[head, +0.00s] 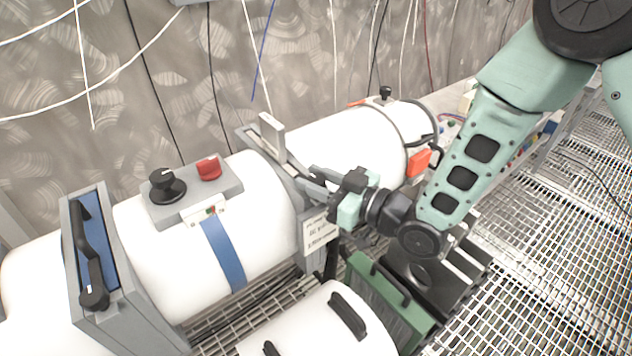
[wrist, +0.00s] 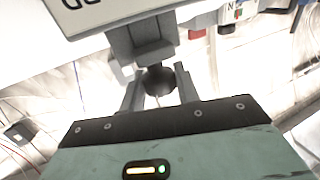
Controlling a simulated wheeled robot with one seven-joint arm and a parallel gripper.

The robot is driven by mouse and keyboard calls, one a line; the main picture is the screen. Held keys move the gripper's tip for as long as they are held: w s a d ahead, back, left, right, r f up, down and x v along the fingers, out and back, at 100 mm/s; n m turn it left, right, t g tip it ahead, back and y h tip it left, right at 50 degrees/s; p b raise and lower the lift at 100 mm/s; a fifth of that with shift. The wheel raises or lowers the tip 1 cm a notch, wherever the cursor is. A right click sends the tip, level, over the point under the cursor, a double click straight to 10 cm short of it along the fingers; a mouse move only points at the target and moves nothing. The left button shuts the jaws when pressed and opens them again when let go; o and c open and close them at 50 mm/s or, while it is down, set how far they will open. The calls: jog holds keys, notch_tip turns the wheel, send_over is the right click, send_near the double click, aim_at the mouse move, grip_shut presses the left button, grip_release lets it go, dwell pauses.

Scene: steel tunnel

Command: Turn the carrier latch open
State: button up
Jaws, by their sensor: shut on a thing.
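The carrier latch shows in the wrist view as a grey block with a dark round knob (wrist: 158,80) below it. My gripper (wrist: 158,92) has one finger on each side of this knob and is shut on it. In the head view my gripper (head: 314,182) reaches in from the right to the grey collar (head: 285,170) between the two white cylinder sections. My gripper and wrist hide the knob there. A white label plate (head: 320,232) with dark print hangs just below the gripper; its text is too small to read surely.
A white cylinder (head: 255,210) with a black dial (head: 167,186), a red switch (head: 209,168) and a blue strap (head: 224,255) lies left. A grey upright plate (head: 272,138) rises from the collar. A green box (head: 390,305) stands below my wrist. Cables hang behind; grating floor is open at right.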

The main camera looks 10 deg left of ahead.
jog(key=n+g+b, duration=0.2)
jog(key=g, duration=0.1)
jog(key=n+g+y+b, duration=0.1)
jog(key=n+g, duration=0.1)
jog(key=shift+w+f+g+b, duration=0.1)
jog(key=shift+f+g+b, duration=0.1)
jog(key=shift+g+b, duration=0.2)
jog(key=n+g+b, duration=0.1)
jog(key=n+g, duration=0.1)
jog(key=g, duration=0.2)
jog(key=n+g+h+b, duration=0.1)
jog(key=n+g, duration=0.2)
jog(key=g, duration=0.1)
jog(key=shift+g+b, duration=0.3)
jog(key=shift+b, duration=0.05)
jog(key=n+g+h+b, duration=0.3)
jog(key=n+g+h, duration=0.2)
jog(key=g, duration=0.1)
jog(key=shift+n, duration=0.3)
jog(key=shift+r+n+g+h+b, duration=0.2)
jog(key=shift+n+g+h+b, duration=0.85)
jog(key=shift+h, duration=0.65)
jog(key=shift+n+g, duration=0.25)
jog(key=o, duration=1)
jog(key=shift+c, duration=0.2)
jog(key=shift+r, duration=0.1)
